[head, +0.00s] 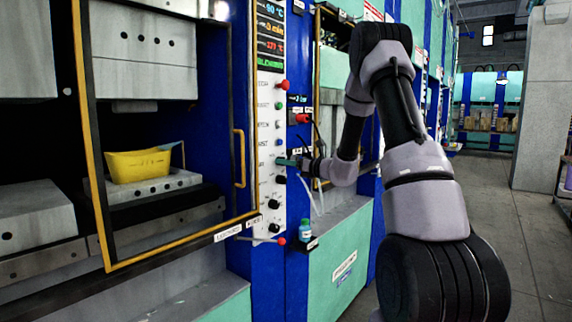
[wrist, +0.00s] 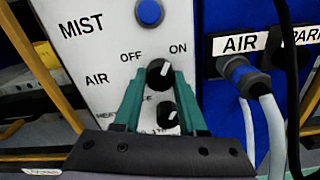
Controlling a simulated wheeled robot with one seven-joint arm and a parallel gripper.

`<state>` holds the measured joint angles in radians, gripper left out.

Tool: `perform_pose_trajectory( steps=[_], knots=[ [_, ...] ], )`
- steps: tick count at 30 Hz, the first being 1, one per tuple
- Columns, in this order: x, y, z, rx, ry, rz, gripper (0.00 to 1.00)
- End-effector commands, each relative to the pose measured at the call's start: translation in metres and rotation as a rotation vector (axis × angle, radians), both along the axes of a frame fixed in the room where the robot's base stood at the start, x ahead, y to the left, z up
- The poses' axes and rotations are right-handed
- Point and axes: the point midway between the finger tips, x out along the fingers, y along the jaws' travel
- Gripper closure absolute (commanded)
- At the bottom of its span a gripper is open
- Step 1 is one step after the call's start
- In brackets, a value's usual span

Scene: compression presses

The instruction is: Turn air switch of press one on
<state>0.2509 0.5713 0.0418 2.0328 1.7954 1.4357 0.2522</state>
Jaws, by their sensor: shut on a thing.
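The air switch (wrist: 160,72) is a black round knob with a white mark, beside the AIR label on the white panel. OFF is printed at its upper left and ON at its upper right. Its white mark points up and to the right, towards ON. My gripper (wrist: 158,84) has teal fingers on both sides of this knob and is shut on it. In the head view my gripper (head: 289,161) reaches the white control panel (head: 267,200) of the press from the right, and the knob is hidden there.
A second black knob (wrist: 167,116) sits just below, between my fingers. A blue MIST button (wrist: 149,12) is above. A yellow-framed press door (head: 100,150) is at left.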

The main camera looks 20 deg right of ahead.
Motion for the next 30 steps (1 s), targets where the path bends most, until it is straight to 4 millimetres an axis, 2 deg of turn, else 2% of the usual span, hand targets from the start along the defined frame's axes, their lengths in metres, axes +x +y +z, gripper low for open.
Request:
perform_pose_trajectory(
  steps=[16, 17, 18, 19, 30],
  knots=[
    [-0.0006, -0.0009, -0.0016, 0.018, 0.018, -0.001, 1.00],
    [-0.0006, -0.0009, -0.0016, 0.018, 0.018, -0.001, 0.48],
    [-0.0006, -0.0009, -0.0014, 0.018, 0.018, -0.001, 0.32],
    [-0.0005, -0.0008, -0.0013, 0.018, 0.016, -0.001, 0.29],
    [-0.0036, -0.0034, -0.0005, 0.018, 0.015, -0.002, 0.29]
  ],
)
